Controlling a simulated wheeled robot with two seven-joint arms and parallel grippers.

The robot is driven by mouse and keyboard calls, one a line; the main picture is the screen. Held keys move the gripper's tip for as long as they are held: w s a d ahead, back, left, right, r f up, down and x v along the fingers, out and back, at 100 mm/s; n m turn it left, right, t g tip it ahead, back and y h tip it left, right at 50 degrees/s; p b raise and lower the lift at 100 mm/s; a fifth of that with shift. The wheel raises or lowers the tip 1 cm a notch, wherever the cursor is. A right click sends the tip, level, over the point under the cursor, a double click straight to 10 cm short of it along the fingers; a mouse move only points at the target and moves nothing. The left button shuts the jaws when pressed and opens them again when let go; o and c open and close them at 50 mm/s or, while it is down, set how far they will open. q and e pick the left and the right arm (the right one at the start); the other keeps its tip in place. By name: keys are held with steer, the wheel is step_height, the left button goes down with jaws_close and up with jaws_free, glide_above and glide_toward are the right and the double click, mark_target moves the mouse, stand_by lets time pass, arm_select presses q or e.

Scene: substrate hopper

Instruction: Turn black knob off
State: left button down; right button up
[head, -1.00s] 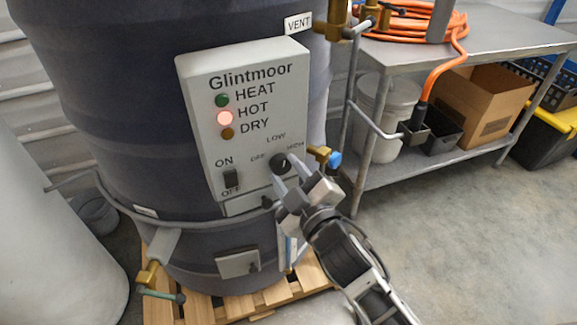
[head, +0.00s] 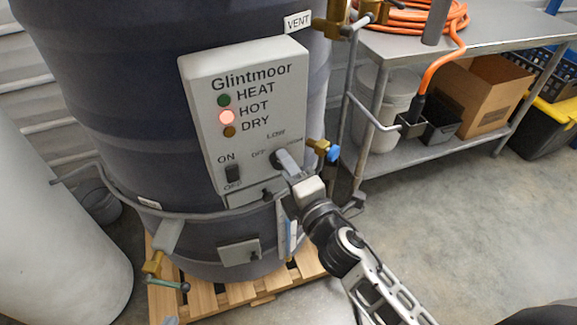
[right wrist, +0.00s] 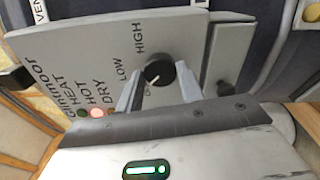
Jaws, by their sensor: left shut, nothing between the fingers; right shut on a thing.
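The black knob (right wrist: 158,72) sits low on the right of the grey Glintmoor control panel (head: 260,75), amid OFF, LOW and HIGH labels. In the right wrist view a white mark on the knob's face points to the lower left, and the OFF label is mostly hidden by a finger. My right gripper (head: 284,163) reaches in from the lower right and is shut on the knob, one finger on each side; it also shows in the right wrist view (right wrist: 156,90). My left gripper is not in view.
A black ON/OFF rocker switch (head: 233,174) is on the panel's lower left. The middle HOT lamp (head: 226,117) glows. A brass valve with a blue end (head: 325,149) sticks out just right of the knob. A metal table (head: 440,45) stands at the right.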

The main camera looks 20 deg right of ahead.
steer(key=n, duration=0.3)
steer(key=shift+n, duration=0.3)
stand_by(0.5)
steer(key=o, duration=1)
steer(key=shift+s, duration=0.1)
